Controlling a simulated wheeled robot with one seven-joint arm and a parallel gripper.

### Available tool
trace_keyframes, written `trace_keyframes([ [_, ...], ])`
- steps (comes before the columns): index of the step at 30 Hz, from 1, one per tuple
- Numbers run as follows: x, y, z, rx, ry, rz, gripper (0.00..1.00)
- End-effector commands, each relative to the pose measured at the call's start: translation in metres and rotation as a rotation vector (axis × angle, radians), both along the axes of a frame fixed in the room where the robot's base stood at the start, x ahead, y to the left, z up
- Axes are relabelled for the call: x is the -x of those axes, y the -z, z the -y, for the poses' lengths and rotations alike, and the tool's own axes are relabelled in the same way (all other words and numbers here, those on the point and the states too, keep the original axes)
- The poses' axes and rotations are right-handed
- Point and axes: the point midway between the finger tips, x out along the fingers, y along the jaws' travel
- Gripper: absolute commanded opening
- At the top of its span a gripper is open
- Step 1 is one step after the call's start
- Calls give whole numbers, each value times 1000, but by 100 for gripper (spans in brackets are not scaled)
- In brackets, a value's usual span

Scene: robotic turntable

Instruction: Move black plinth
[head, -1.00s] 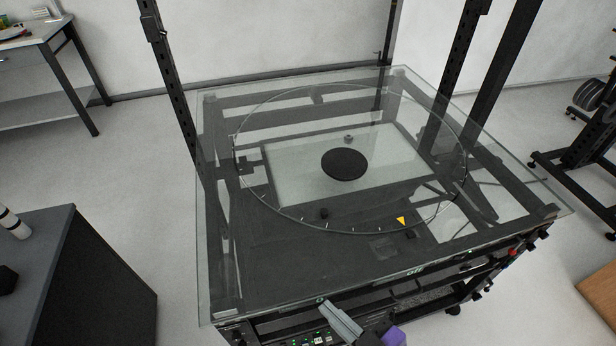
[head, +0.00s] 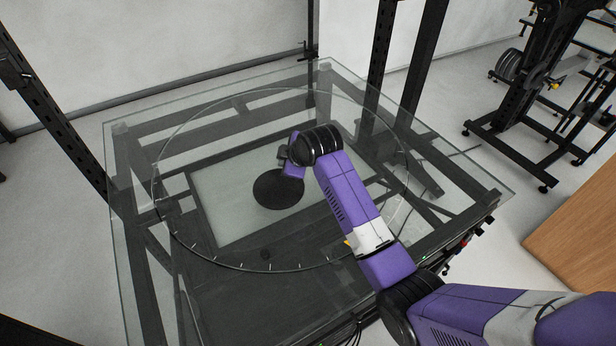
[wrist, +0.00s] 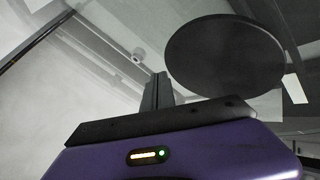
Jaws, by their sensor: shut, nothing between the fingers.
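The black plinth (head: 279,189) appears as a flat round black disc near the middle of the glass turntable. It also shows in the wrist view (wrist: 225,55), upper right, as a dark ellipse. My gripper (head: 283,155) is above the glass at the disc's far right side in the head view, partly hidden by my wrist. In the wrist view its fingers (wrist: 157,90) are together and empty, left of the disc in the picture, with a gap between them and the disc.
The glass top (head: 135,195) spans a dark frame with posts rising behind. A wooden surface (head: 580,235) is at right. The glass left of the disc looks clear.

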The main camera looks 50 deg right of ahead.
Motion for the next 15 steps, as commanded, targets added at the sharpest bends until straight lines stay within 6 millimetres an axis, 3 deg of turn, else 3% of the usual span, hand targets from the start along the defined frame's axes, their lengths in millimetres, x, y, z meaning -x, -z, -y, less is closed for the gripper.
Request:
trace_keyframes([
  [2, 1, -5, 17, 46, -88, -134, 0],
  [6, 20, -14, 40, 93, -275, -385, 0],
  [15, 68, -52, 66, 77, -578, -708, 0],
])
